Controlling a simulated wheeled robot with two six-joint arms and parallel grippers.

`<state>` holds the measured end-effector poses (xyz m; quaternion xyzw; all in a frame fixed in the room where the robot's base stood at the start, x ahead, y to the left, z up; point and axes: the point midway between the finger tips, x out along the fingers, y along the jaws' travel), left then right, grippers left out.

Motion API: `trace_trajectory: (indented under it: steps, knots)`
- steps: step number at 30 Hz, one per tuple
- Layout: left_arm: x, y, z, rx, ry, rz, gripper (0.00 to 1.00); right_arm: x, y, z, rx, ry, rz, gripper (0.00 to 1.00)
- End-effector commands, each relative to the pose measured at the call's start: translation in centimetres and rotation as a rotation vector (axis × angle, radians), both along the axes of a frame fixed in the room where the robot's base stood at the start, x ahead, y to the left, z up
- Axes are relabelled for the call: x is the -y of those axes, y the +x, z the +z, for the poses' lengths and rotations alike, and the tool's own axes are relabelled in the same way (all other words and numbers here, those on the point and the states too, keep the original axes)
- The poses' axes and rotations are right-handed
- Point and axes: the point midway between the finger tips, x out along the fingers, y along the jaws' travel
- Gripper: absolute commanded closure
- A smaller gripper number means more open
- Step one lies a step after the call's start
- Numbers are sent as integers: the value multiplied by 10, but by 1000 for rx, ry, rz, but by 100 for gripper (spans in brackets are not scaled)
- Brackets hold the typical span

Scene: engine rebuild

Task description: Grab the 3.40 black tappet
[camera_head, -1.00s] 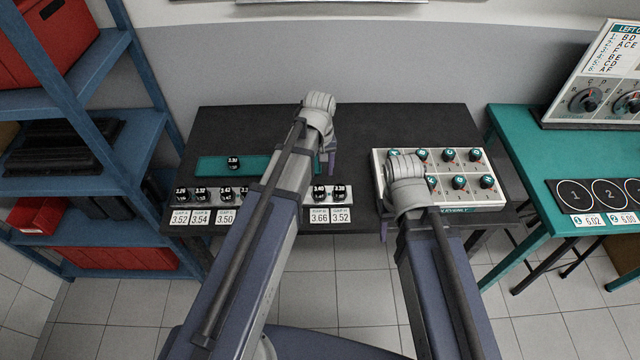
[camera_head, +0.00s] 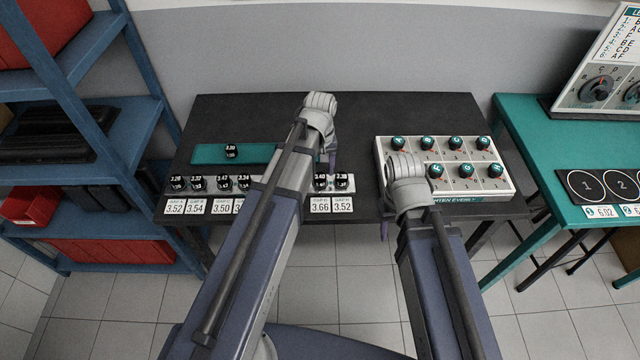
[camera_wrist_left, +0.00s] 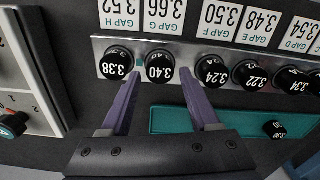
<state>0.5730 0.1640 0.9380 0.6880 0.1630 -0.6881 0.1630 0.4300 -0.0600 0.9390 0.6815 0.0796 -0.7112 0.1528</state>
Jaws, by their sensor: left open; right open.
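The black 3.40 tappet (camera_head: 320,182) stands in the pale rack at the table's front edge, beside the 3.38 tappet (camera_head: 342,181). In the left wrist view the 3.40 tappet (camera_wrist_left: 159,66) is upside down, just beyond the fingertips and roughly centred between them. My left gripper (camera_wrist_left: 160,82) is open and empty, its purple fingers spread. In the head view my left gripper (camera_head: 328,150) hangs over the table behind the 3.40 tappet, partly hidden by its own arm. My right gripper (camera_head: 384,215) is by the table's front edge, left of the white valve box, mostly hidden by its arm.
The neighbouring 3.24 tappet (camera_wrist_left: 211,70) and 3.38 tappet (camera_wrist_left: 117,63) flank the 3.40 closely. A teal tray (camera_head: 207,154) with one tappet lies behind the rack. A white box with teal knobs (camera_head: 450,200) stands at right. The table's back is clear.

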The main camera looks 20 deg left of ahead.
Motion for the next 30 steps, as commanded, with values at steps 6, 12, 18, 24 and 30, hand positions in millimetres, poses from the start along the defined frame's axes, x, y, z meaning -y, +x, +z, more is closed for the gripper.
trace_trajectory:
  steps: [6,12,18,24,30]
  knots:
    - [0,-1,-28,0,0,0,38,0,0,-28,0,0,0,50]
    - [0,-1,-26,0,0,0,38,0,0,-26,0,0,0,50]
    - [0,-1,-26,0,0,0,54,0,0,-26,0,0,0,50]
    - [0,-1,-26,0,0,0,76,0,0,-26,0,0,0,50]
    - [0,-1,-26,0,0,0,99,0,0,-26,0,0,0,50]
